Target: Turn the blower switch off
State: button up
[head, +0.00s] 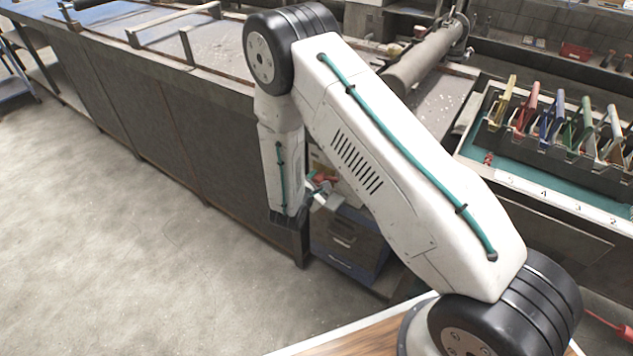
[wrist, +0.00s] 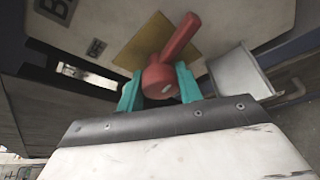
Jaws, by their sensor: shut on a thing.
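The blower switch is a red rotary handle (wrist: 172,62) on a yellow plate (wrist: 140,48), fixed to a pale panel (wrist: 110,22). In the wrist view its lever slants up and to the right from a round hub. My gripper (wrist: 158,85) has teal fingers, one on each side of the red hub, shut on it. In the head view a bit of the red handle (head: 325,178) shows beside my forearm; my arm hides most of the panel and the gripper's fingers there.
A dark blue drawer cabinet (head: 345,245) stands below the switch. A long dark bench (head: 170,115) runs to the left. A rack of coloured-handled tools (head: 555,125) sits on the right bench. The concrete floor at left is clear.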

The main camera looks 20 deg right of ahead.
jog(key=n+g, duration=0.1)
jog(key=n, duration=0.1)
jog(key=shift+f+n+g+h, duration=0.1)
jog(key=shift+n+g+h, duration=0.2)
jog(key=shift+h, duration=0.1)
jog(key=shift+n+g+h, duration=0.5)
jog(key=shift+n+g, duration=0.4)
jog(key=shift+n, duration=0.3)
jog(key=shift+n+g+h, duration=0.5)
jog(key=shift+n+g, duration=0.1)
jog(key=shift+n, duration=0.6)
jog(key=shift+s+n+g+h, duration=0.1)
jog(key=shift+n+g+h, duration=0.4)
jog(key=shift+n, duration=0.6)
jog(key=o, duration=1)
jog(key=shift+a+r, duration=0.2)
jog(key=shift+a, duration=0.25)
jog(key=v, duration=0.7)
jog(key=shift+s+f, duration=0.15)
jog(key=shift+f, duration=0.05)
